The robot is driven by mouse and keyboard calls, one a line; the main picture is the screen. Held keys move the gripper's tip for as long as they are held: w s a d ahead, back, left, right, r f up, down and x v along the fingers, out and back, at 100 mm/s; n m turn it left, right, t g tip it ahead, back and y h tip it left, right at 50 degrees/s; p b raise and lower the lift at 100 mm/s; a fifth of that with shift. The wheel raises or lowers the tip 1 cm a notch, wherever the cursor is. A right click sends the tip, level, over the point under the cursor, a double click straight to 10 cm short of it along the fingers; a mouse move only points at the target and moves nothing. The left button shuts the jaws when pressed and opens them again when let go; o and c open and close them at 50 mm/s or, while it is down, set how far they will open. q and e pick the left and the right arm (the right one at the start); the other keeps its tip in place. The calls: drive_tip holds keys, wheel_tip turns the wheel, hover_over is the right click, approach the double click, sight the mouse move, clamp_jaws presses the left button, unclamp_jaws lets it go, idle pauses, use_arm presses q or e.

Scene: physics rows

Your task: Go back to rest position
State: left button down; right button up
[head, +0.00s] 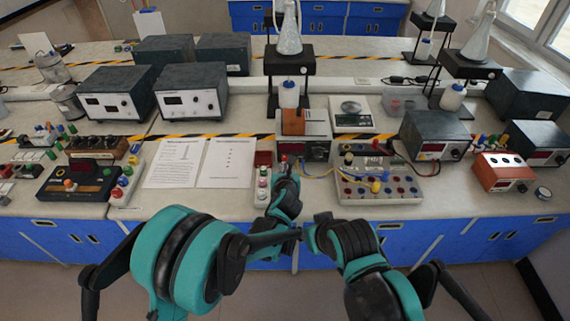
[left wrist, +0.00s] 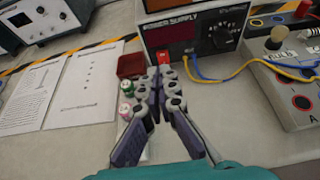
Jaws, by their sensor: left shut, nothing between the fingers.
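My left gripper (head: 287,168) is shut and empty. It reaches over the front edge of the bench, just in front of the power supply (head: 318,149). In the left wrist view the closed fingertips (left wrist: 168,72) come together just below a red switch (left wrist: 163,57) on the power supply's front panel (left wrist: 200,35); whether they touch it I cannot tell. My right arm (head: 350,243) is folded low in front of the bench, and I cannot make out its gripper.
A strip with coloured terminals (head: 263,187) lies left of my left gripper, with paper sheets (head: 225,162) further left. A terminal board (head: 380,188) with blue and yellow wires is on the right. Blue drawers (head: 50,240) front the bench.

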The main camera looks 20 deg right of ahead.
idle(0.6)
use_arm(q)
drive_tip(key=s+a+r+n+g+y, duration=0.1)
drive_tip(key=s+a+r+n, duration=0.15)
drive_tip(key=a+n, duration=0.45)
drive_tip(key=s+a+r+n+y, duration=0.15)
drive_tip(key=a+r+n, duration=0.3)
drive_tip(key=a, duration=0.45)
drive_tip(key=s+a+r+n+g+y, duration=0.1)
drive_tip(key=s+a+r+n, duration=0.15)
drive_tip(key=a+n, duration=0.5)
drive_tip(key=s+a+f+n+g, duration=0.1)
drive_tip(key=s+a+n, duration=0.5)
drive_tip(key=s+n, duration=0.4)
drive_tip(key=s+a+f+n+g, duration=0.1)
drive_tip(key=s+a+n+g, duration=0.1)
drive_tip(key=s+a+n, duration=0.5)
drive_tip(key=shift+s+a+f+n, duration=0.25)
drive_tip(key=shift+s+n, duration=1.35)
drive_tip(key=shift+s, duration=0.75)
